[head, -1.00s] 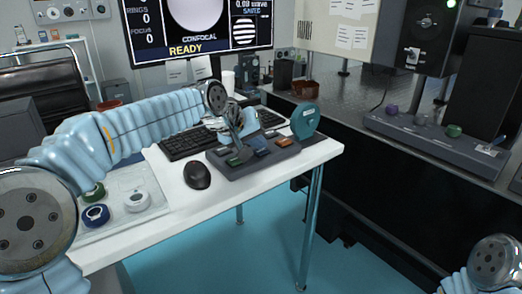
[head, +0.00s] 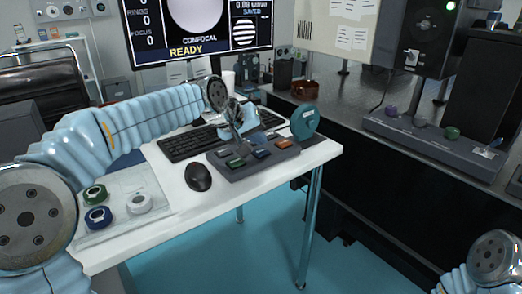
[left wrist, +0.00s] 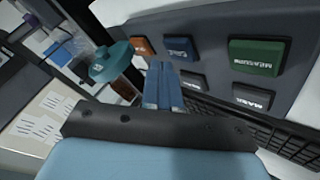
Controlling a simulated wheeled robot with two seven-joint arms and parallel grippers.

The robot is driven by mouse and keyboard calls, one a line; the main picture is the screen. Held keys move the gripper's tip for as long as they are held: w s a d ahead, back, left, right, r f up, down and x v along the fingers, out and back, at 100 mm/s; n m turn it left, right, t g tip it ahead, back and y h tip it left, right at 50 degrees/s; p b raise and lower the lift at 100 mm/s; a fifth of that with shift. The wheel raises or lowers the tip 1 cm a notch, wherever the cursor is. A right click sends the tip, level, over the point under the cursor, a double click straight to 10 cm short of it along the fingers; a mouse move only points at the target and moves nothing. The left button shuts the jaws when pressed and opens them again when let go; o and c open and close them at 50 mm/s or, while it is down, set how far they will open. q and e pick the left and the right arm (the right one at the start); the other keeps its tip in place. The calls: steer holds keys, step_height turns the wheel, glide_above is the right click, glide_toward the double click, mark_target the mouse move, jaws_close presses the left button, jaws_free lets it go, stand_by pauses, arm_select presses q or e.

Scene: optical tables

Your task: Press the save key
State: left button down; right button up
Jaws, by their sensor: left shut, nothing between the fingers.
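The key pad (head: 232,173) is a dark sloped box on the white desk. It carries a green key (head: 236,162), a blue key (head: 261,153) and an orange key (head: 284,144), plus darker keys. In the left wrist view the blue key (left wrist: 182,48) has a label that seems to read SAVE, and the green key (left wrist: 257,55) reads MEASURE. My left gripper (head: 240,141) is shut and empty, pointing down above the pad. In the left wrist view its fingertips (left wrist: 162,66) are beside the blue key, seemingly clear of it. My right gripper is out of view.
A teal disc-shaped object (head: 304,122) stands at the pad's right end. The monitor (head: 197,30) shows READY and SAVED. Tape rolls lie on a tray (head: 160,189) at left.

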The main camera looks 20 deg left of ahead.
mark_target(258, 152)
arm_select(q)
steer(key=shift+r+p, duration=2.15)
steer(key=shift+r, duration=0.4)
steer(key=shift+f, duration=0.1)
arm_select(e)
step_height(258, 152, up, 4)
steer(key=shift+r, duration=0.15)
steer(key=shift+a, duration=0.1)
